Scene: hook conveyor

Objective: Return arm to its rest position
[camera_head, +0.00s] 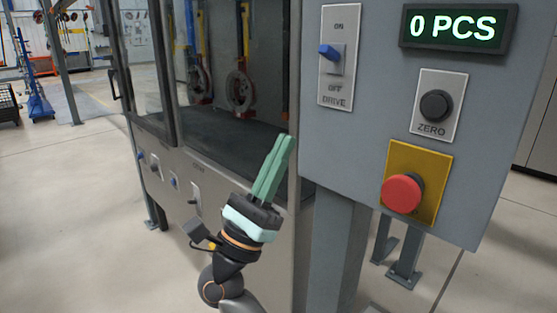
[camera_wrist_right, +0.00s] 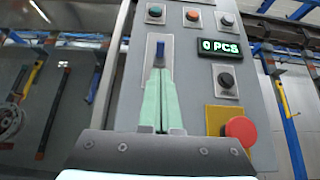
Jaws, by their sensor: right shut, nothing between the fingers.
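My right gripper (camera_head: 286,140) is raised in front of the machine, left of the control panel, with its two green fingers together and nothing between them. In the right wrist view the same shut fingers (camera_wrist_right: 159,75) point up toward the blue drive switch (camera_wrist_right: 160,49). In the head view the drive switch (camera_head: 330,52) is a blue lever on a plate marked ON, OFF and DRIVE. The fingertips are apart from the switch, below and left of it in the head view. My left gripper is not in view.
The grey panel (camera_head: 365,150) also carries a green display (camera_head: 456,28) reading 0 PCS, a black ZERO button (camera_head: 436,106) and a red stop button (camera_head: 402,192) on yellow. Behind the gripper is a glazed cabinet (camera_head: 150,60) with hanging hooks. Open floor (camera_head: 70,220) lies left.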

